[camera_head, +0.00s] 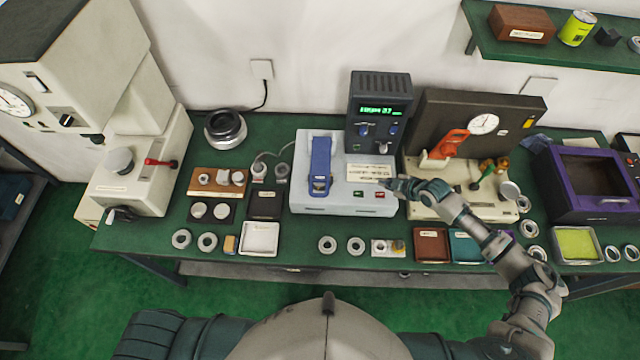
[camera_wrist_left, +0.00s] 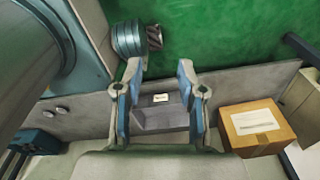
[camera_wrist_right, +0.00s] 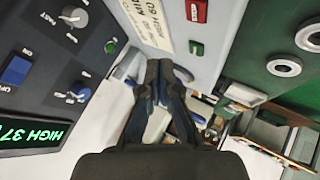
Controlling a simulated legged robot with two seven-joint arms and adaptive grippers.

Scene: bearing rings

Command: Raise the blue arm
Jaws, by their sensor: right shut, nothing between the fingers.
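The blue arm (camera_head: 320,166) lies flat along the left part of the pale grey instrument's top (camera_head: 345,205) in the head view, its near end towards the front edge. My right gripper (camera_head: 386,183) is at the instrument's right side, near the printed label, to the right of the blue arm and apart from it. In the right wrist view its fingers (camera_wrist_right: 161,68) are together with nothing between them. My left gripper shows only in the left wrist view (camera_wrist_left: 159,70), with its fingers apart and empty, away from the bench top.
A dark display unit (camera_head: 380,100) stands at the instrument's back right. A dial-gauge stand (camera_head: 480,125) is to the right. Several rings and trays lie along the front of the green bench.

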